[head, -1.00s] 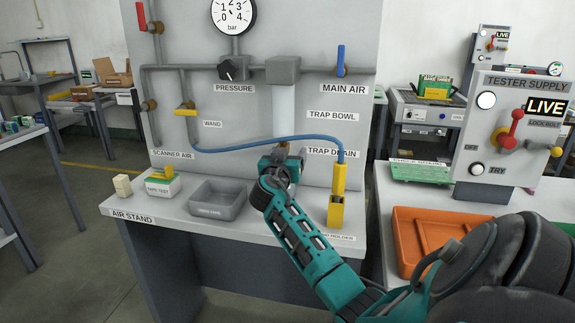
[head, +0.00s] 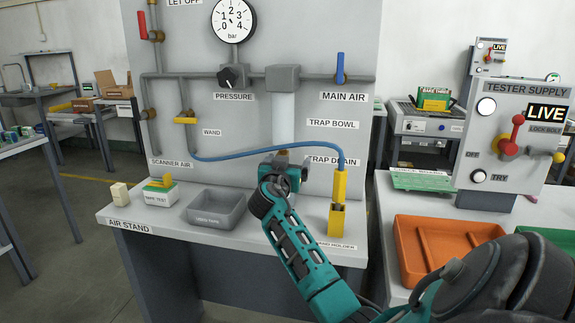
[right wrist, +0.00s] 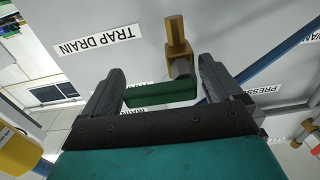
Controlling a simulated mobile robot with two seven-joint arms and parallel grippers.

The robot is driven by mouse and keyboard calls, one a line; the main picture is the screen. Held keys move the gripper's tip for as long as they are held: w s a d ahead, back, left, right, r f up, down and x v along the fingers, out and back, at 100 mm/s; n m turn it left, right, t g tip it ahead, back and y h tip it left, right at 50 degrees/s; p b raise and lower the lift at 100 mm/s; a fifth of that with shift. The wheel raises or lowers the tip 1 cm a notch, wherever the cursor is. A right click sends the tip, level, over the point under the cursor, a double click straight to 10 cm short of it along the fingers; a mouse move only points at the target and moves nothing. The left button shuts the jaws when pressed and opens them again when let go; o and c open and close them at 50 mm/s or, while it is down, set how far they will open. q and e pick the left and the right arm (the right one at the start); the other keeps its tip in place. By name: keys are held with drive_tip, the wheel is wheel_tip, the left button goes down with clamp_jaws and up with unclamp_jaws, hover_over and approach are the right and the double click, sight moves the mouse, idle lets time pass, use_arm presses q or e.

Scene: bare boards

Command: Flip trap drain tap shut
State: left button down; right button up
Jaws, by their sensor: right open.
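The trap drain tap shows in the right wrist view as a brass fitting (right wrist: 178,47) on the grey panel, with a green lever (right wrist: 160,93) at its end. The TRAP DRAIN label (right wrist: 100,41) is beside it, and the same label (head: 333,161) shows in the head view. My right gripper (right wrist: 161,68) is open, with one finger on each side of the green lever; gaps show, and I cannot tell whether either finger touches it. In the head view my right gripper (head: 283,166) is in front of the panel below the trap bowl and largely hides the tap. My left gripper is not in view.
A blue hose (head: 245,153) loops to a yellow wand (head: 339,187) in its holder, close right of my gripper. A grey tray (head: 216,209) and a tape test box (head: 160,193) stand on the air stand bench. An orange bin (head: 412,254) is on the right bench.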

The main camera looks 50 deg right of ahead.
drive_tip(key=shift+a, duration=0.1)
use_arm(q)
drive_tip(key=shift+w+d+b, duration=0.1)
drive_tip(key=shift+b, duration=0.25)
use_arm(e)
drive_tip(key=v, duration=1.2)
drive_tip(key=shift+s+a, duration=0.2)
drive_tip(key=shift+a, duration=0.1)
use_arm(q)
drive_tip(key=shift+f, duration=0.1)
use_arm(e)
drive_tip(key=s+a+f+n+t+y+p, duration=0.2)
drive_tip(key=a+f+n+t+y+p, duration=0.15)
drive_tip(key=a+f+n+y, duration=1.1)
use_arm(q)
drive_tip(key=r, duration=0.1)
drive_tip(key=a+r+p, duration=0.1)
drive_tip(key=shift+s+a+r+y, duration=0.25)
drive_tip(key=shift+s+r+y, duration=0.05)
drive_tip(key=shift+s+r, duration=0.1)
use_arm(e)
drive_tip(key=s+a+f+y, duration=0.3)
drive_tip(key=s+a+f, duration=0.9)
drive_tip(key=s+a, duration=0.1)
drive_tip(key=shift+s+a+f+n+g+y, duration=0.15)
drive_tip(key=shift+a+f+n+g+y, duration=0.2)
drive_tip(key=shift+a, duration=0.55)
